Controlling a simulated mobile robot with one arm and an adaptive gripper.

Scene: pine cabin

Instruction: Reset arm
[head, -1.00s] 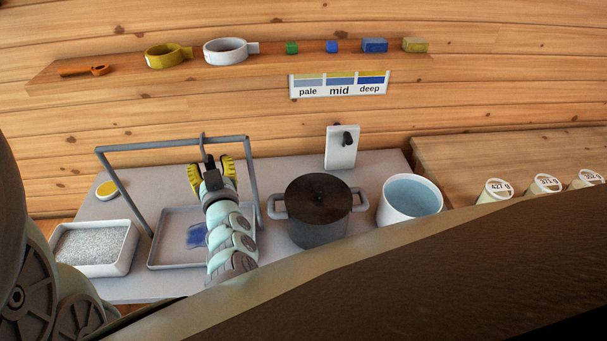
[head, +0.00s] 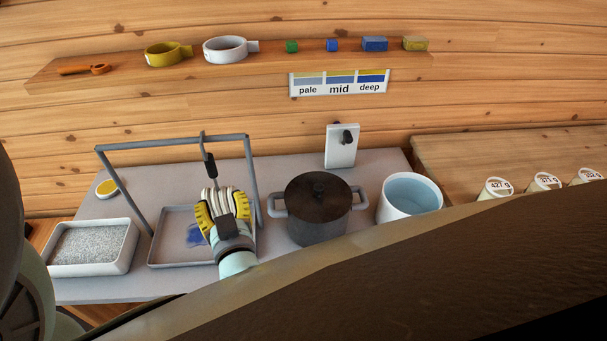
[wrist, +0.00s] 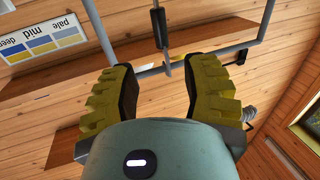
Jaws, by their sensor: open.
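My gripper (head: 222,202) is open, its yellow ribbed fingers spread, over the right part of the grey tray (head: 165,224) in the head view. The wrist view also shows my gripper (wrist: 160,68) with its fingers apart. A black-handled thing (head: 210,167) hangs from the hook of the grey frame (head: 174,143), just beyond the fingers. Below its handle something pale and ribbed shows between the fingers in the head view; I cannot tell whether they touch. The black handle is also in the wrist view (wrist: 159,28).
A lidded pot (head: 318,222) and a white container of bluish liquid (head: 412,195) stand to the right. A white tray of grey grains (head: 90,248) is at the left. The frame's posts and top bar surround my gripper's area. A shelf (head: 130,78) is above.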

